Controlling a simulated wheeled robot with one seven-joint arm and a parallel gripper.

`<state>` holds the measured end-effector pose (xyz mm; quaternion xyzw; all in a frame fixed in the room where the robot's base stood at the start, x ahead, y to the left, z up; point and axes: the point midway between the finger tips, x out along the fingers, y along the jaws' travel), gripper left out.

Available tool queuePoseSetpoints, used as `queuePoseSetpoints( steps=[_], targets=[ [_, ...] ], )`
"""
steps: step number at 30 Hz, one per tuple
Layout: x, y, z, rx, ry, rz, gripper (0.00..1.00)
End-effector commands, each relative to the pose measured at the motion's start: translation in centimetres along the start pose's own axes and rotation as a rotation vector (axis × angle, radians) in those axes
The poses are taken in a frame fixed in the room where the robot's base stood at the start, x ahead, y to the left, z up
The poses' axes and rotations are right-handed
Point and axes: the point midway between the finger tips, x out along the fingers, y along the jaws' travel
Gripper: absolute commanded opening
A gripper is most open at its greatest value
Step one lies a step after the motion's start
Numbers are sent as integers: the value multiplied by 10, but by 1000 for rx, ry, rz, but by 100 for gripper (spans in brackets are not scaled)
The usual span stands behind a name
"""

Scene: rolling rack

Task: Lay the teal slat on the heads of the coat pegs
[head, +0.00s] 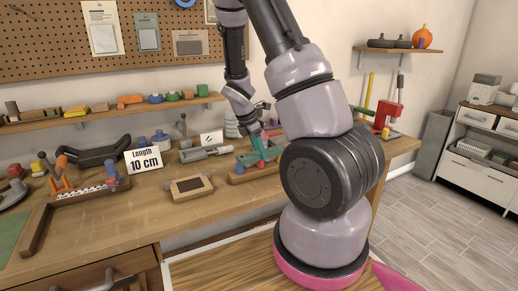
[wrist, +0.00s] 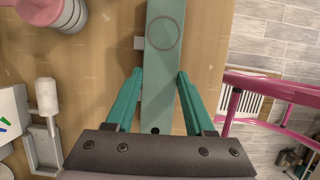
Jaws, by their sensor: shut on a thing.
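The teal slat (wrist: 165,65) shows in the wrist view as a long flat bar with a faint circle and a small dark hole at its near end. My gripper (wrist: 160,75) is shut on the slat, with one teal finger on each side. In the head view my gripper (head: 259,152) is low over the right part of the bench, at a low wooden base (head: 257,173) with small coloured parts. Whether these are the coat pegs, and whether the slat touches them, I cannot tell. The slat is too small to separate from the fingers in this view.
A red press (head: 388,110) is at the right end. The bench front (head: 130,225) is mostly clear.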

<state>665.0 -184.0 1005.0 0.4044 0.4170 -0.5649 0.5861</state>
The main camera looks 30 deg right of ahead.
Motion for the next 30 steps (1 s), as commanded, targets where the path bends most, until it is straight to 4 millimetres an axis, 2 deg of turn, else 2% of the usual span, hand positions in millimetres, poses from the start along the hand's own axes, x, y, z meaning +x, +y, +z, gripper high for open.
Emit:
queuePoseSetpoints(
  steps=[1,3,12,16,30],
  targets=[
    [0,0,0,0,0,0,65],
    [0,0,0,0,0,0,89],
    [-1,0,0,0,0,1,89],
    [-10,1,0,1,1,3,89],
    [-95,1,0,1,1,4,89]
  ],
)
